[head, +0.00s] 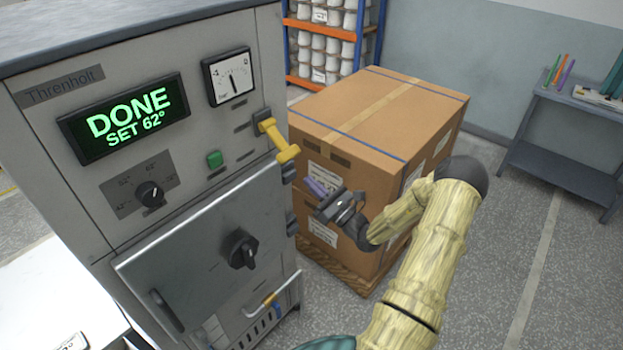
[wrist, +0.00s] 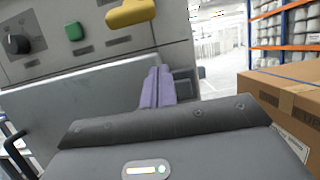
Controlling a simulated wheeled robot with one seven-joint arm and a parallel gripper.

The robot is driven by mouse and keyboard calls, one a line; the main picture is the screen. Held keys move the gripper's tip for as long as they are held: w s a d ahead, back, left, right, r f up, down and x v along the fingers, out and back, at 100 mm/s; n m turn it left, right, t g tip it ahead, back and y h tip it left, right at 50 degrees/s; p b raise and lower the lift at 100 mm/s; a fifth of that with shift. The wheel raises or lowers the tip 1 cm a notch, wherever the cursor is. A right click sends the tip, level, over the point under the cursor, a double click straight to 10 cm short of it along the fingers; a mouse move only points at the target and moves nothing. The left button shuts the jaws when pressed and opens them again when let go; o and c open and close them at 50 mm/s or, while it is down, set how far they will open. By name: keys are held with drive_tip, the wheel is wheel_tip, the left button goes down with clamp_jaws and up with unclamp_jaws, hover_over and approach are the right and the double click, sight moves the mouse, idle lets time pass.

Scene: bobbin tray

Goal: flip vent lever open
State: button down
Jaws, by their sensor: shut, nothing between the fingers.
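A yellow lever (head: 278,138) sits on a dark mount at the right edge of the grey machine's front, beside the gauge and above the door. It slants down to the right. Its rounded yellow end also shows at the top of the wrist view (wrist: 130,13). My gripper (head: 315,187), with purple fingers, is below and to the right of this lever, apart from it. The fingers (wrist: 158,88) are shut together and empty, pointing toward the machine front. A smaller yellow handle (head: 268,300) is low on the machine. I read no vent label on either.
The machine door (head: 205,255) with its black knob (head: 241,249) is shut. The display (head: 124,118) reads "DONE SET 62°". A large cardboard box (head: 375,115) on a pallet stands close behind my gripper. Shelving (head: 330,45) is at the back.

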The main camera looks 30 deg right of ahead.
sight(280, 142)
drive_tip(key=w+a+r+p, duration=0.1)
drive_tip(key=w+r+p, duration=0.3)
drive_tip(key=r+p, duration=0.1)
drive_tip(key=shift+w+a+r, duration=0.4)
drive_tip(key=shift+r, duration=0.1)
drive_tip(key=shift+d+r, duration=0.1)
drive_tip(key=shift+d, duration=0.05)
